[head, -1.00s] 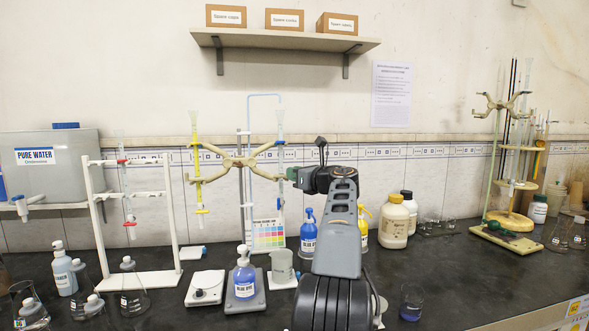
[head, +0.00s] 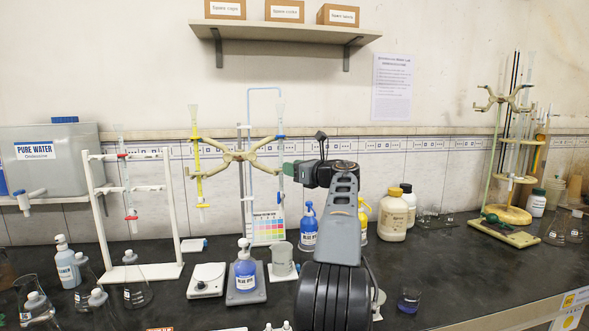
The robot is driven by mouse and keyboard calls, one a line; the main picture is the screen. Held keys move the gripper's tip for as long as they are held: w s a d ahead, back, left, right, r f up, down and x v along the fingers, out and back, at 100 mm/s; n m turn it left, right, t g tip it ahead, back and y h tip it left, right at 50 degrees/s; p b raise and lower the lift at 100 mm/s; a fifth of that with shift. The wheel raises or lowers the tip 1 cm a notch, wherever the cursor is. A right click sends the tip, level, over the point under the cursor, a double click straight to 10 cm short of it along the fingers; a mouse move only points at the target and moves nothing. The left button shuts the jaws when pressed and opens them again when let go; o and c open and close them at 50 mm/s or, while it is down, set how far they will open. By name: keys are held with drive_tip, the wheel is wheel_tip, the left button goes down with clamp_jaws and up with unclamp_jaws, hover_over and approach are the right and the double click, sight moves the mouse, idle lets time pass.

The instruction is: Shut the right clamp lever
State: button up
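A double burette clamp (head: 238,156) with tan arms sits on an upright stand rod in the middle of the bench. Its right arm (head: 264,167) grips a clear burette (head: 280,122) with a blue fitting (head: 281,138) near the jaw. Its left arm holds a yellow burette (head: 197,155). I cannot make out the right clamp lever; it is too small or hidden behind my gripper. My gripper (head: 288,169) with green fingertips is at the right clamp's jaw, pointing left, overlapping the burette. Whether it touches is unclear, and its finger gap does not show.
Below stand a blue dye bottle (head: 246,270), a grey beaker (head: 282,258), a second blue bottle (head: 308,232) and a white jar (head: 392,217). A white rack (head: 99,213) stands left. Another clamp stand (head: 497,150) is at far right. A shelf (head: 290,34) hangs above.

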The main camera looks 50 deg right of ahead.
drive_tip(key=shift+s, duration=0.15)
drive_tip(key=s+b, duration=0.2)
drive_tip(key=s, duration=1.1)
drive_tip(key=shift+s+a, duration=0.3)
